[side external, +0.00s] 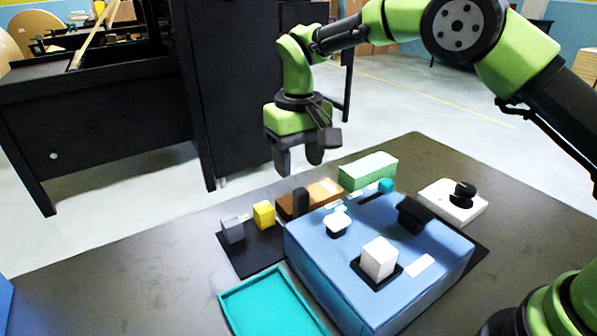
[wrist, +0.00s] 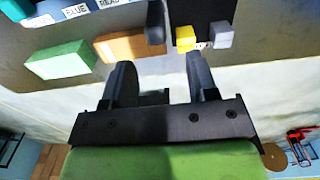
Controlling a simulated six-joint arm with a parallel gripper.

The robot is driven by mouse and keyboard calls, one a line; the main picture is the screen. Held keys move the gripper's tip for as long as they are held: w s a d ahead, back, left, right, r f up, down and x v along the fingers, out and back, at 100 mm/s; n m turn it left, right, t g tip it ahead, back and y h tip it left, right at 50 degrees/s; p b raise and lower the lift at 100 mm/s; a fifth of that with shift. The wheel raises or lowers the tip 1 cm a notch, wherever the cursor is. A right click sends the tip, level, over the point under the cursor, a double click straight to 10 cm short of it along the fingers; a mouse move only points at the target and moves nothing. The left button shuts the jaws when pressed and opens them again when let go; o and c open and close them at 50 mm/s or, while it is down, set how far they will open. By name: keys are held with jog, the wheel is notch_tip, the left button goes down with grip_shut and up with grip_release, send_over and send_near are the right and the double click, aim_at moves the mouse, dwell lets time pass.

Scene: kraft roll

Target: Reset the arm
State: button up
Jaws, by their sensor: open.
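My green arm ends in a dark gripper (side external: 298,160), which hangs with fingers pointing down above the far edge of the table. In the wrist view my gripper (wrist: 155,75) has its two fingers apart with nothing between them. The fingers are clear of the objects. A blue box (side external: 320,262) stands on the table, with a white block (side external: 379,257) in a black holder on top, a white knob-like piece (side external: 337,222), a black piece (side external: 414,215) and a teal round piece (side external: 386,185).
Behind the box are a green block (side external: 368,170), a brown block (side external: 322,191) with a dark upright piece, a yellow block (side external: 263,214) and a grey block (side external: 231,229). A teal tray (side external: 228,305) lies front left. A white base with black knob (side external: 452,205) stands right.

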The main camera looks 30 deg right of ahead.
jog(key=s+d+r+m+t+y, duration=0.1)
jog(key=s+d+r+t, duration=0.15)
jog(key=s+r, duration=0.35)
jog(key=s+d+r+m+t, duration=0.1)
jog(key=s+d+r, duration=0.25)
jog(key=r, duration=0.55)
jog(key=s+d+m+t+y, duration=0.1)
jog(key=s+d+m+t, duration=0.1)
jog(key=s, duration=1.5)
jog(key=shift+d+t, duration=0.4)
jog(key=shift+t, duration=0.45)
